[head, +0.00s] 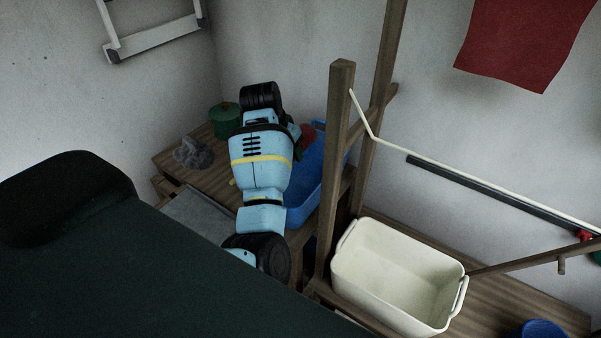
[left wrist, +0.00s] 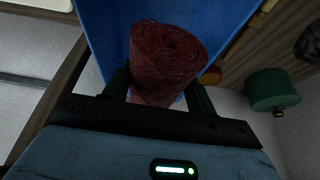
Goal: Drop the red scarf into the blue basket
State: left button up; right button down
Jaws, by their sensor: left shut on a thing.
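The red scarf (left wrist: 168,55) is a dark red, knit-textured roll. In the left wrist view it sits between the fingers of my left gripper (left wrist: 158,90), which is shut on it. In the head view only a small part of the scarf (head: 307,132) shows past my left arm. The blue basket (head: 317,175) stands on the wooden bench, partly hidden by my left arm. In the left wrist view the basket (left wrist: 103,28) lies behind the scarf, so the scarf appears over it. I cannot tell the height between them. My right gripper is not in view.
A cream tub (head: 395,275) stands right of the wooden post (head: 340,150). A green pot (head: 224,119) and a grey crumpled cloth (head: 193,154) are left of the basket. A flat red cloth (head: 525,45) hangs at the wall. A blue container (head: 541,329) is lower right.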

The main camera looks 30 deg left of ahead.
pick_arm(q)
jog(key=shift+f, duration=0.2)
jog(key=o, duration=1.2)
jog(key=shift+o, duration=0.2)
jog(key=shift+v, duration=3.9)
jog(key=shift+d+f, duration=0.1)
